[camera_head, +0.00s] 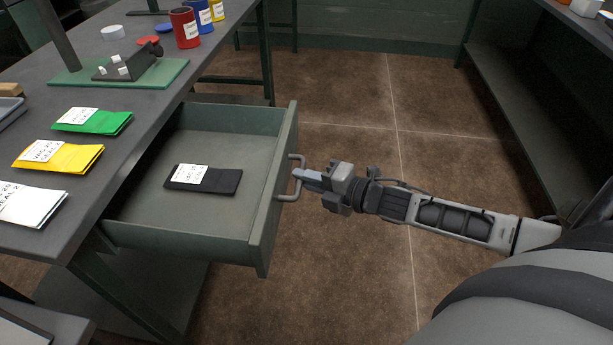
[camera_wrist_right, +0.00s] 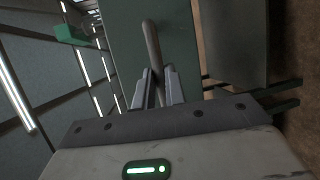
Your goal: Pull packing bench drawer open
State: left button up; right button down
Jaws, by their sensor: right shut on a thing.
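The green-grey packing bench drawer (camera_head: 200,215) stands pulled well out from under the dark bench top (camera_head: 85,150). A black packet with a white label (camera_head: 203,179) lies flat inside it. The drawer's bar handle (camera_head: 297,180) is on its outer front face. My right gripper (camera_head: 302,176) comes from the right and is shut on the handle. In the right wrist view the handle (camera_wrist_right: 152,45) stands between the two fingers (camera_wrist_right: 159,86), with the drawer front (camera_wrist_right: 130,30) behind it. My left gripper is not in view.
Green (camera_head: 105,121), yellow (camera_head: 70,158) and white (camera_head: 28,206) packets lie on the bench top. Red (camera_head: 184,28) and blue (camera_head: 197,12) cans stand at its far end. Open brown tiled floor (camera_head: 370,110) lies right of the drawer. Another bench (camera_head: 545,110) stands at far right.

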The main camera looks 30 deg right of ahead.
jog(key=c, duration=1.5)
grip_release()
jog(key=shift+o, duration=0.2)
jog(key=shift+s, duration=0.1)
jog(key=p+v, duration=0.2)
jog(key=v, duration=1.3)
jog(key=shift+s+d, duration=0.25)
jog(key=shift+s, duration=0.05)
jog(key=shift+r, duration=0.1)
